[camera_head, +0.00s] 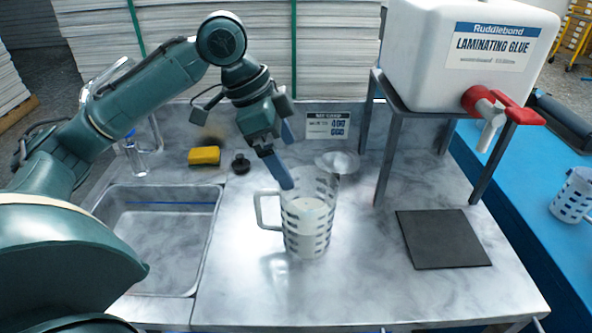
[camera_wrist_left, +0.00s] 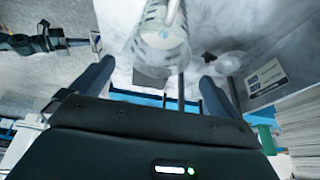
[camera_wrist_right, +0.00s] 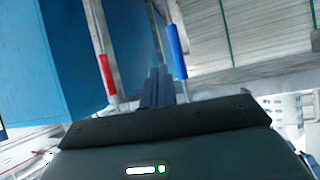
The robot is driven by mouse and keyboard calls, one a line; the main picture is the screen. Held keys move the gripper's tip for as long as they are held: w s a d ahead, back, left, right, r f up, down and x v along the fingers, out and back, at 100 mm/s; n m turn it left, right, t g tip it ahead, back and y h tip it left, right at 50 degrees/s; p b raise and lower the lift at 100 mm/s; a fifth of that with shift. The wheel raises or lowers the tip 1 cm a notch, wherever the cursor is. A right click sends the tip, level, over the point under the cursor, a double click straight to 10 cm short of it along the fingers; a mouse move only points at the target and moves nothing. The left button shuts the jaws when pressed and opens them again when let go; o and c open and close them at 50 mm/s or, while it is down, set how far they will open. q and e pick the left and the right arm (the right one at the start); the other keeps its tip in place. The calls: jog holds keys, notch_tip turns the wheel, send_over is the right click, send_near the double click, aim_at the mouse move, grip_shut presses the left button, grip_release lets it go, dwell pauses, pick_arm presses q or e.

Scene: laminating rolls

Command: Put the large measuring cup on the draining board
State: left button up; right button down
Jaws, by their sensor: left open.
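The large measuring cup (camera_head: 308,235) is clear with dark marks and a handle on its left. It stands upright on the marble counter, with whitish contents. My left gripper (camera_head: 286,160) is open at the cup's rear left rim, not visibly holding it. In the left wrist view the cup (camera_wrist_left: 160,45) shows beyond and between the spread fingers (camera_wrist_left: 152,85). My right gripper (camera_wrist_right: 157,84) shows only in its wrist view, with its fingers together and nothing seen between them. I cannot tell which surface is the draining board.
A dark square mat (camera_head: 443,239) lies right of the cup. A glue container (camera_head: 465,50) stands on a metal stand. A smaller measuring cup (camera_head: 574,197) is on the blue table (camera_head: 520,190).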

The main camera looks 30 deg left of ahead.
pick_arm(q)
jog(key=shift+v, duration=1.75)
